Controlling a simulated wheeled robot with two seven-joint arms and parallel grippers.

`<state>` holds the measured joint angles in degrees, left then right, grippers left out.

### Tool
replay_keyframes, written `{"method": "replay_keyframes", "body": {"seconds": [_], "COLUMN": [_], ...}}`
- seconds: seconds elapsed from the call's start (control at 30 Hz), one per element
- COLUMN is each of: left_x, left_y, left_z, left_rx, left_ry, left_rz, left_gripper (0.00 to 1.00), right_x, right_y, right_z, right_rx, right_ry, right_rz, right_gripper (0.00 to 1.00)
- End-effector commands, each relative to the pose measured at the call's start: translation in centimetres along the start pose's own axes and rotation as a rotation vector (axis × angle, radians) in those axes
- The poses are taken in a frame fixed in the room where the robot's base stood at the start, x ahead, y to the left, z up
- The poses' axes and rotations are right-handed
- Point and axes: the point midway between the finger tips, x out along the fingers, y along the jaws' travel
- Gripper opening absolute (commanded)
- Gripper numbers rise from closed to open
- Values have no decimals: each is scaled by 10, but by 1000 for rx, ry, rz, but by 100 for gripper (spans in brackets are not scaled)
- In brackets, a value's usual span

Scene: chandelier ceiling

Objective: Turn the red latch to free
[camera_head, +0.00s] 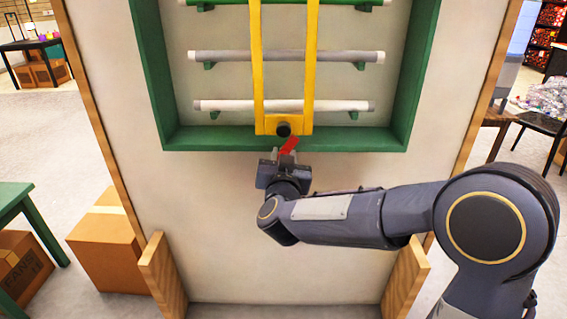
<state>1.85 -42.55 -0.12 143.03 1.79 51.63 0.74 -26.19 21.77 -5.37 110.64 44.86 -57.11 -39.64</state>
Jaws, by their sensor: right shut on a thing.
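The red latch (289,145) is a small bar at the bottom of the yellow frame (257,70), just under a dark round knob (283,129). It is tilted, with its upper end to the right. My right gripper (283,153) is shut on the latch from below. The fingertips are small here and partly hidden by the gripper body. The yellow frame stands in front of a green rack (185,139) fixed to a pale panel. My left gripper is not in view.
Several grey and white tubes (285,56) lie across the rack behind the yellow frame. Wooden side pieces (163,277) flank the panel's foot. Cardboard boxes (105,245) and a green table (14,196) stand at left. A dark chair (540,124) stands at right.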

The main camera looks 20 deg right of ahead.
Motion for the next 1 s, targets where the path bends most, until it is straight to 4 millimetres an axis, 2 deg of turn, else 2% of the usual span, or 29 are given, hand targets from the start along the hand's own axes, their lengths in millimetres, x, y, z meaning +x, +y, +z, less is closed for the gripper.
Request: {"method": "replay_keyframes", "body": {"seconds": [0.6,1.0], "left_x": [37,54], "left_y": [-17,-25], "left_z": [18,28], "left_rx": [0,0], "left_ry": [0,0], "left_rz": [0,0], "left_gripper": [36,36], "right_x": [0,0], "right_y": [3,4], "right_z": [4,4], "right_rx": [586,891], "right_ry": [0,-1], "right_rz": [0,0], "right_gripper": [6,6]}}
